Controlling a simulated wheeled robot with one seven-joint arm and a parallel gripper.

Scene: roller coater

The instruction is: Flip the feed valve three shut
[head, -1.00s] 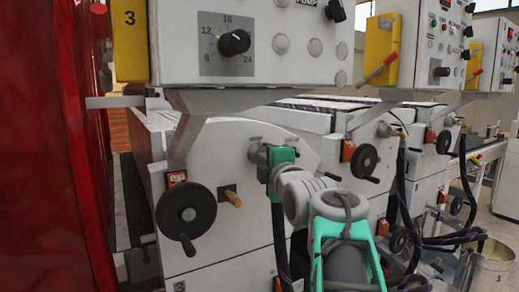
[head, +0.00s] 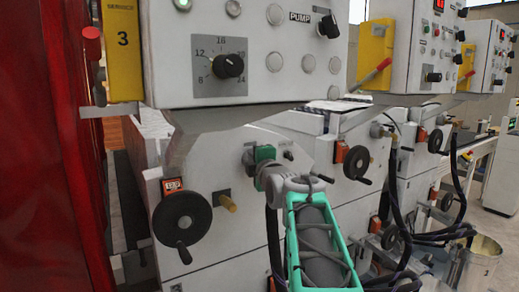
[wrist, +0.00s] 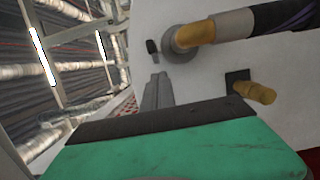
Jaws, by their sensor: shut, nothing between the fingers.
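A small black lever (wrist: 152,47) stands just left of the fitting there, apart from my gripper. Whether it is the valve handle I cannot tell. My gripper (head: 265,154), green, is shut and empty in front of the fitting and hides part of it. In the wrist view my gripper (wrist: 168,122) fills the lower part.
A brass knob (head: 227,204) juts from the panel, below left of my gripper. A black handwheel (head: 182,218) stands left of it. The control box (head: 245,55) overhangs above. A red panel (head: 40,150) closes the left side. More units and hoses stand right.

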